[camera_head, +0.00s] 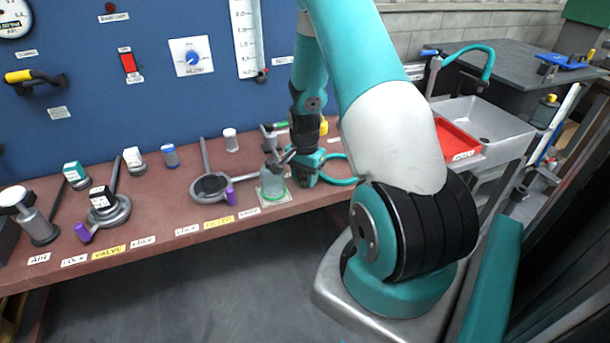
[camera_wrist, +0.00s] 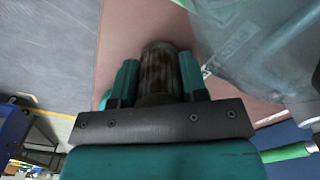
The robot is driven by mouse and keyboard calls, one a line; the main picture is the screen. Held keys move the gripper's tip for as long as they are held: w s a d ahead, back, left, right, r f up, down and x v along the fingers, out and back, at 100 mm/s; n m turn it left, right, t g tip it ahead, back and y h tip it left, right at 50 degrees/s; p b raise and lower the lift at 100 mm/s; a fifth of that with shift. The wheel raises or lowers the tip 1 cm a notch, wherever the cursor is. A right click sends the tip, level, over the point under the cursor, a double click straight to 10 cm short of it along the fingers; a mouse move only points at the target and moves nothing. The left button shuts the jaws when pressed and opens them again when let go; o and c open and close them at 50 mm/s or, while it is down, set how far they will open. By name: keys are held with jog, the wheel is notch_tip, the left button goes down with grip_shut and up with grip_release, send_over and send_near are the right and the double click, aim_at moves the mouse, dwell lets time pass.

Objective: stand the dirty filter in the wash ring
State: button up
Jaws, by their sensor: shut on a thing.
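My gripper (camera_wrist: 158,66) is shut on the dirty filter (camera_wrist: 158,78), a brown, stained cylinder between its two teal fingers in the wrist view. In the head view my gripper (camera_head: 292,158) is low over the right part of the bench, beside and behind a clear bowl (camera_head: 272,187) with a green rim band. The bowl also shows large at upper right in the wrist view (camera_wrist: 265,45). I cannot make out the filter clearly in the head view. A teal loop (camera_head: 340,181) shows just right of my gripper; I cannot tell whether it is the wash ring.
The reddish bench (camera_head: 150,215) carries several fittings, including a dark round holder with a purple lever (camera_head: 210,186). A blue panel (camera_head: 100,90) rises behind. A grey sink (camera_head: 490,130) and a red tray (camera_head: 455,140) stand at right, partly behind my arm.

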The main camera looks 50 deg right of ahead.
jog(key=shift+f, duration=0.15)
jog(key=o, duration=1)
